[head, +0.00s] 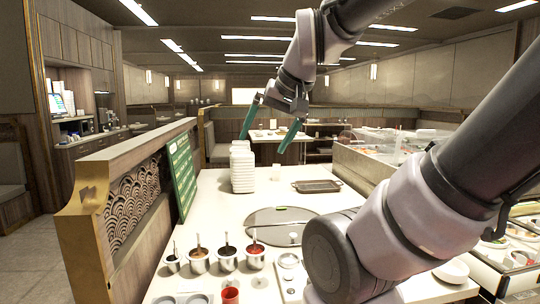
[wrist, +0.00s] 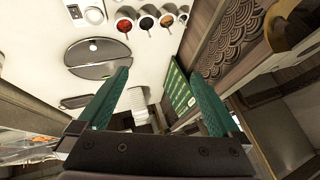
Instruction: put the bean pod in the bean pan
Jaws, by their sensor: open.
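My gripper (head: 262,146) is raised high above the far part of the counter, with its two green fingers spread wide and nothing between them. In the wrist view my gripper (wrist: 160,73) is open and empty too. A large round grey pan or lid (head: 270,232) with a dividing line lies on the counter, below and nearer than my gripper. A tiny green thing (head: 282,209) shows at its far side; I cannot tell whether it is the bean pod. No pan can be clearly identified as the bean pan.
Several metal sauce pots (head: 228,261) with spoons stand in a row at the front. A white stack (head: 243,168) stands behind, with a brown tray (head: 317,186) to its right. A green board (head: 182,175) leans on the left partition. A glass-fronted food counter (head: 375,158) is at right.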

